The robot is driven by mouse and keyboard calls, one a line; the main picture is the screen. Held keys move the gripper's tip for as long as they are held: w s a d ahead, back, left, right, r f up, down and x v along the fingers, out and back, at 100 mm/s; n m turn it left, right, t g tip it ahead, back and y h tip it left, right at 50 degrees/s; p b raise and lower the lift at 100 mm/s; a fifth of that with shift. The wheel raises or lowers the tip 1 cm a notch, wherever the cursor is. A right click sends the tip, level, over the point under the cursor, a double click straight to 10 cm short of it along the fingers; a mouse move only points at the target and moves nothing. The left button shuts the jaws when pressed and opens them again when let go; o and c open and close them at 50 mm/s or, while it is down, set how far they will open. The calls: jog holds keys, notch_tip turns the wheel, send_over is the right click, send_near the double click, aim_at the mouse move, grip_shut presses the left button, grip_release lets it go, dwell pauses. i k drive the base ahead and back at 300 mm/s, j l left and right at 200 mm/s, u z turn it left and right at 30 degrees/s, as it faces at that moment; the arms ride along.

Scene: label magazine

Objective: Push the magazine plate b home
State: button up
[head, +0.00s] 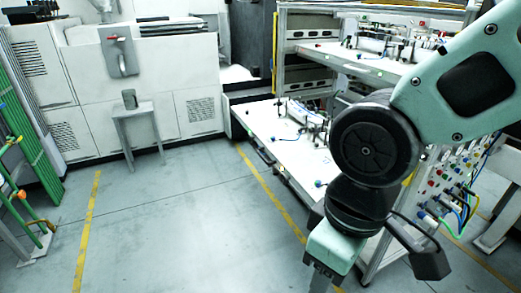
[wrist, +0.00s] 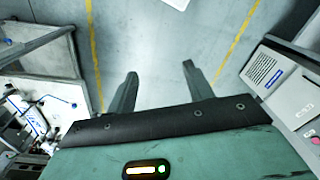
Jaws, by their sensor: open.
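My gripper (wrist: 160,72) is open, with two dark fingers apart and only bare floor between them in the wrist view. In the head view my gripper (head: 321,279) hangs low at the bottom right, pointing down and partly cut off by the frame edge. A grey upright plate with a red part (head: 120,52) is on the front of a white cabinet at the upper left, well away from my gripper. A small dark grey block (head: 129,99) stands on a stool below it. No visible mark tells which piece is magazine plate b.
The white cabinet (head: 188,75) lines the back left. The grey stool (head: 134,112) stands before it. A workbench with white shelves (head: 262,123) is beside my arm. A green rack (head: 32,125) stands at far left. The floor (head: 180,220) between is clear, with yellow lines.

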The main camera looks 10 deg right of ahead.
aim_at(295, 155)
jog(key=i+j, duration=0.35)
jog(key=i, duration=0.3)
jog(key=i+j+z, duration=0.1)
jog(key=i+j, duration=0.25)
jog(key=i, duration=0.35)
jog(key=i+j, duration=0.4)
jog(key=i, duration=0.25)
jog(key=i+j+z, duration=0.1)
jog(key=i+j, duration=0.3)
jog(key=i, duration=0.25)
jog(key=i+j, duration=0.45)
jog(key=i, duration=0.2)
jog(key=l+z, duration=0.05)
